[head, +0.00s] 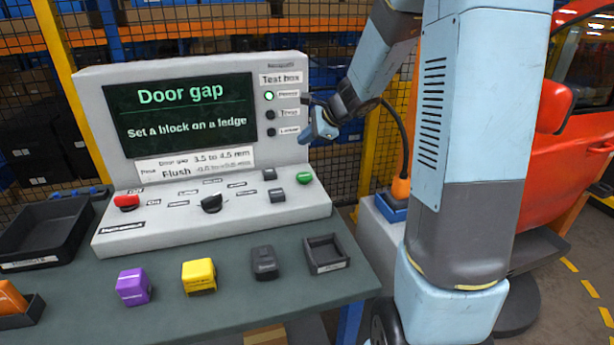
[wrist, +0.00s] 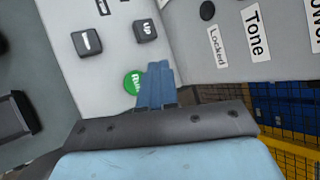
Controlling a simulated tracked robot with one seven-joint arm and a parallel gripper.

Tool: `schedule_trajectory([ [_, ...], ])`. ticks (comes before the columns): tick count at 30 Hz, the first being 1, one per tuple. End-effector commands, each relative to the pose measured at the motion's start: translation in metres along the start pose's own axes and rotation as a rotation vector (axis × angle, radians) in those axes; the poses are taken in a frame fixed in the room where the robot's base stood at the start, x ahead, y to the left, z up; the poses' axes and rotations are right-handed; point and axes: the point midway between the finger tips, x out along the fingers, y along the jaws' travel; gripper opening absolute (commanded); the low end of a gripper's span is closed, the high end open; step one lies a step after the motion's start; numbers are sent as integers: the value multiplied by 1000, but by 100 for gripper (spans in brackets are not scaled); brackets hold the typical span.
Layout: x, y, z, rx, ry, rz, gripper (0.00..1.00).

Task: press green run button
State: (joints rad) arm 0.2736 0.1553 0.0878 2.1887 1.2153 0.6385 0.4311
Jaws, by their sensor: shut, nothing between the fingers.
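The green run button (head: 304,177) sits at the right end of the sloped control panel of the grey test box (head: 226,213). In the wrist view the green button (wrist: 131,82) shows just left of my fingertips, its right side partly hidden by them. My gripper (head: 306,138) is shut and empty, and in the head view it hangs above the button, by the box's right edge. In the wrist view my blue fingers (wrist: 158,72) are together. I see a gap above the button in the head view, with no contact.
A red button (head: 126,201), a black knob (head: 211,203) and black keys (head: 277,195) share the panel. The screen (head: 183,113) reads "Door gap". Purple (head: 133,287) and yellow (head: 199,276) blocks stand on the bench in front. A red car door (head: 570,150) is at right.

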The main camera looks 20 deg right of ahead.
Motion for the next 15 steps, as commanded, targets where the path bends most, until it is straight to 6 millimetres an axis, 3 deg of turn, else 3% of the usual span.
schedule_trajectory([
  [15, 6, -3, -8, 39, 0, -9, 0],
])
